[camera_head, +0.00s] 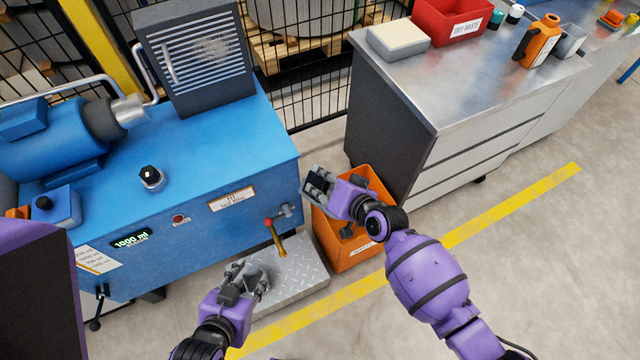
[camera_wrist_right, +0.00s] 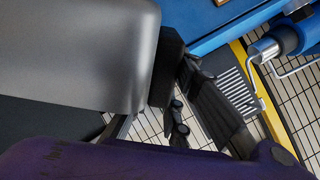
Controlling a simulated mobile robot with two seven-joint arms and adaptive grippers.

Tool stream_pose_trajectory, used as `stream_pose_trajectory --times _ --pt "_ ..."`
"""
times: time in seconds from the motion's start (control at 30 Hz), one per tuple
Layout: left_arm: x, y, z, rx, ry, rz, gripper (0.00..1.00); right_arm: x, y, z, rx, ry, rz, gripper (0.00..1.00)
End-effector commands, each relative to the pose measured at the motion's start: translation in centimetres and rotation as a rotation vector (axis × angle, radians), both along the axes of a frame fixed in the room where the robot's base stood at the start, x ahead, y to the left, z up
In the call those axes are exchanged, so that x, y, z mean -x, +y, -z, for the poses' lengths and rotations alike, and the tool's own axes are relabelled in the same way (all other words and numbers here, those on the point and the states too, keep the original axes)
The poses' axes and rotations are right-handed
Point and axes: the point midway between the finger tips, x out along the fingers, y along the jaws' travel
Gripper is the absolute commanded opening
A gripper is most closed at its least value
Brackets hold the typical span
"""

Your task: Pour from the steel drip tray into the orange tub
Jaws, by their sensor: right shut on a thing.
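The orange tub (camera_head: 352,252) stands on the floor between the blue machine and the grey cabinet. My right gripper (camera_head: 318,184) is over the tub's back left side and partly hides it. In the right wrist view its dark fingers (camera_wrist_right: 185,100) are beside a smooth grey metal body with a rounded edge, which looks like the steel drip tray (camera_wrist_right: 75,55). The gripper is shut on it. Its contents do not show. My left gripper (camera_head: 248,278) is over the diamond plate, its fingers apart and empty.
The grey cabinet (camera_head: 390,120) is close on the tub's right. The floor at the right is clear.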

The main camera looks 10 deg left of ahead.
Motion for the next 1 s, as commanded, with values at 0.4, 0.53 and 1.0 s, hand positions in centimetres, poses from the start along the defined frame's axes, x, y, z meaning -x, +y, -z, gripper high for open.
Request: stream_pose_trajectory --times 0.4,0.53,1.0 --pt "0.0 0.0 -0.1 0.000 -0.001 0.000 0.36 -0.2 0.0 -0.2 -0.004 0.003 0.000 0.00" --pt "-0.1 0.0 -0.1 0.000 -0.001 0.000 0.36 -0.6 -0.1 -0.4 -0.007 0.014 0.000 0.00" --pt "-0.2 0.0 -0.3 0.000 -0.004 0.000 0.36 -2.1 -0.5 -1.2 -0.030 0.086 0.002 0.00"
